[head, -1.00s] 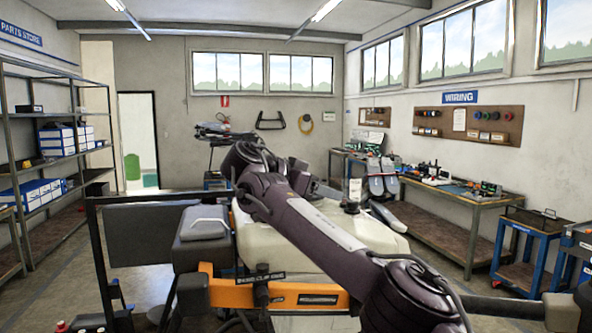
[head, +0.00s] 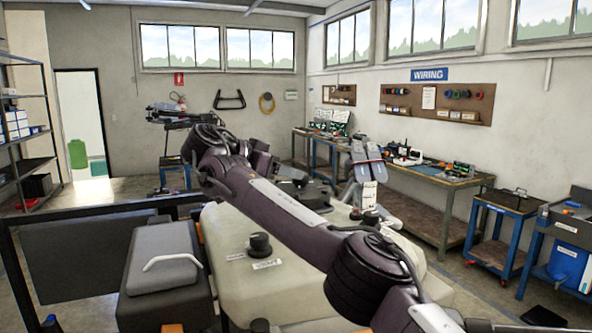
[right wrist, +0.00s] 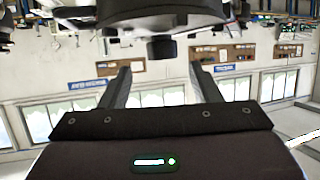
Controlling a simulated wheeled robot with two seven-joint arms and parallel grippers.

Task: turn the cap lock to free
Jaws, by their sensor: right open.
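A round black knob (head: 260,243) stands on the cream tank (head: 225,225) in the head view, with two small white labels beside it whose text I cannot read. A second black cap-like part (head: 370,218) shows farther right, partly hidden by my right arm. My right arm crosses over the tank. In the right wrist view my right gripper (right wrist: 160,68) is open and empty, its two fingers apart. A dark rounded body (right wrist: 160,12) with a small black block (right wrist: 160,48) shows beyond the fingertips; I cannot tell what it is. My left gripper is not in view.
A grey box-like unit (head: 168,265) with a pale handle stands left of the tank. A dark rail (head: 100,212) and panel lie farther left. A workbench (head: 445,178) runs along the right wall, with a blue cart (head: 500,235) near it. Open floor shows at far left.

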